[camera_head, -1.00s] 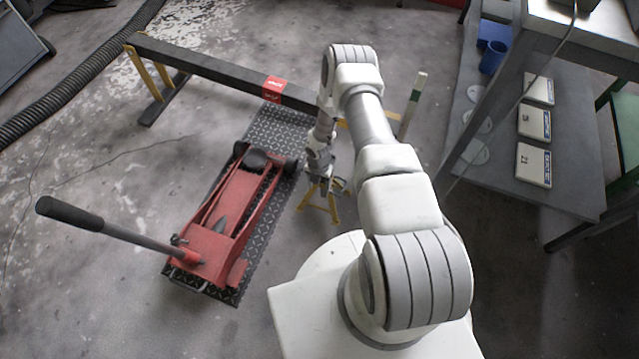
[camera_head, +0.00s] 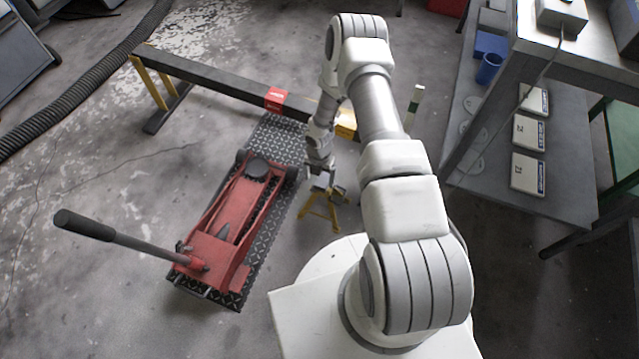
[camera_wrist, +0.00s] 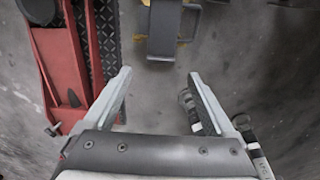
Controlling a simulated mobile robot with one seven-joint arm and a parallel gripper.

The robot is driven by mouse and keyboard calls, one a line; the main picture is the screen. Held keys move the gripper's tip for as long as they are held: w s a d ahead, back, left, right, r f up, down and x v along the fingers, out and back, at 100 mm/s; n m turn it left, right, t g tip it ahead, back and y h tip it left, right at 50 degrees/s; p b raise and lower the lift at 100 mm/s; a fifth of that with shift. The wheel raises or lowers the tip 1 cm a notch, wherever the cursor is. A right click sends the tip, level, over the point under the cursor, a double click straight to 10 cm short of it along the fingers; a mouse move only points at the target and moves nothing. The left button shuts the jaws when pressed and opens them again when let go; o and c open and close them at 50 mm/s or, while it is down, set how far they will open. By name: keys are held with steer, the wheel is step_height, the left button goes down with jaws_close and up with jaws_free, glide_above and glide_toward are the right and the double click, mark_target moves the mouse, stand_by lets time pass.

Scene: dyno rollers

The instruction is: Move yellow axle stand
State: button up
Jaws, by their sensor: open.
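The yellow axle stand (camera_head: 333,213) stands upright on the floor to the right of the red floor jack, with splayed yellow legs and a dark top. In the wrist view, a dark grey flat piece with yellow bits, which looks like the stand's top (camera_wrist: 164,32), lies beyond my fingertips. My gripper (camera_wrist: 160,73) is open, with nothing between its fingers. In the head view, my gripper (camera_head: 318,170) is just above and to the left of the stand's top; whether they touch is unclear.
The red floor jack (camera_head: 228,214) lies on a black tread plate (camera_head: 270,135), close left of the stand. A long dark beam (camera_head: 215,80) on yellow legs crosses behind. A metal shelf unit (camera_head: 570,185) stands right. Open floor lies left.

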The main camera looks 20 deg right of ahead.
step_height(320, 180, up, 7)
steer(key=p, duration=0.1)
steer(key=shift+p, duration=0.35)
steer(key=shift+f, duration=0.1)
step_height(320, 180, up, 32)
steer(key=w+d+m+t+h, duration=0.2)
steer(key=w+d+m, duration=0.1)
steer(key=m, duration=0.8)
steer(key=s+a+r+m+t, duration=0.1)
steer(key=s+a+r+m, duration=0.1)
steer(key=s+r+m, duration=0.55)
steer(key=s+a+r+m+t, duration=0.15)
steer(key=s+r+m, duration=0.25)
steer(key=s+r, duration=0.6)
steer(key=s+a+r+m+t+y, duration=0.1)
steer(key=s+a+r+m+y, duration=0.15)
steer(key=s+r+m, duration=0.35)
step_height(320, 180, up, 21)
steer(key=s+p, duration=0.1)
steer(key=p, duration=2.1)
steer(key=shift+s+a, duration=0.2)
steer(key=shift+a, duration=0.25)
